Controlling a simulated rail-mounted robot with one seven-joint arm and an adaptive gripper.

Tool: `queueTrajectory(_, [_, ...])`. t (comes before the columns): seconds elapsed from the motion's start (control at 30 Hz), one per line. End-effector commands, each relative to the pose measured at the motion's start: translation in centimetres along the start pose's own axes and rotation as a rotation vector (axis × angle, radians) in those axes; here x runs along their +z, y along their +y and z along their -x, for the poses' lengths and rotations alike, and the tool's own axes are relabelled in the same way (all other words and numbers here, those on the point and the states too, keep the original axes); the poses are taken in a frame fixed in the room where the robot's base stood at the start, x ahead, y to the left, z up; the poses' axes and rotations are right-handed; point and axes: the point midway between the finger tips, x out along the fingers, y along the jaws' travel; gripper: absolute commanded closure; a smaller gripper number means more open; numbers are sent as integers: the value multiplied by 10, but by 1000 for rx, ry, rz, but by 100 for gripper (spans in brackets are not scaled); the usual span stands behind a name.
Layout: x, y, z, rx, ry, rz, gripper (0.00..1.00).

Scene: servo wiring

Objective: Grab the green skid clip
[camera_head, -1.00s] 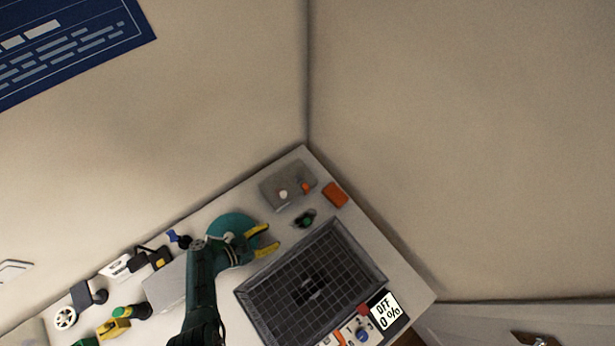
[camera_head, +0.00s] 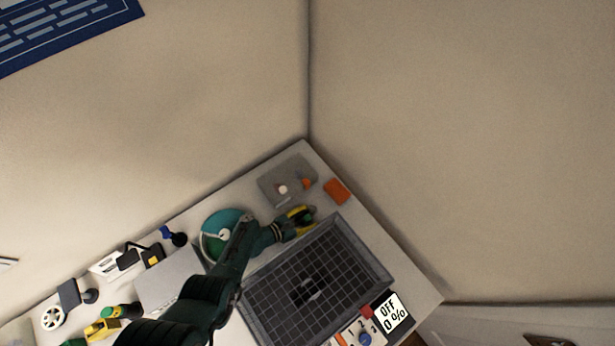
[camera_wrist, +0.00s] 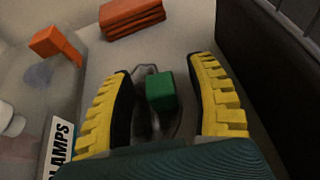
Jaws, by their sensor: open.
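The green skid clip (camera_wrist: 160,91) shows in the wrist view as a green block on a grey metallic base, lying on the table. My gripper (camera_wrist: 165,95) is open, with one yellow ridged finger on each side of the clip. A gap shows between the clip and both fingers. In the head view my gripper (camera_head: 299,217) is over the clip's spot at the tray's upper corner, and the clip is mostly hidden there.
A dark gridded tray (camera_head: 251,290) stands close to the right of my gripper; its wall (camera_wrist: 262,60) rises in the wrist view. A grey clamp box (camera_head: 275,177) and an orange block (camera_head: 337,191) lie beyond. A teal disc (camera_head: 212,228) lies to the left.

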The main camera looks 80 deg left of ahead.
Motion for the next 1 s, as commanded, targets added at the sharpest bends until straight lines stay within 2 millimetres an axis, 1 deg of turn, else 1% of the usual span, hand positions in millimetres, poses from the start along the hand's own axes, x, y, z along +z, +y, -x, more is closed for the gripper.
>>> queueTrajectory(0.2, [0,0,-1,0,1,1,42])
queueTrajectory(0.27, [1,0,-1,0,1,1,54])
queueTrajectory(0.4, [0,0,0,1,0,1,81])
queueTrajectory(0.47, [0,0,0,0,0,1,92])
queueTrajectory(0.5, [0,0,0,0,0,1,96])
queueTrajectory(0.87, [2,0,0,1,0,1,97])
queueTrajectory(0.93, [8,0,3,1,0,1,97])
queueTrajectory(1.0, [20,0,8,1,0,-1,97])
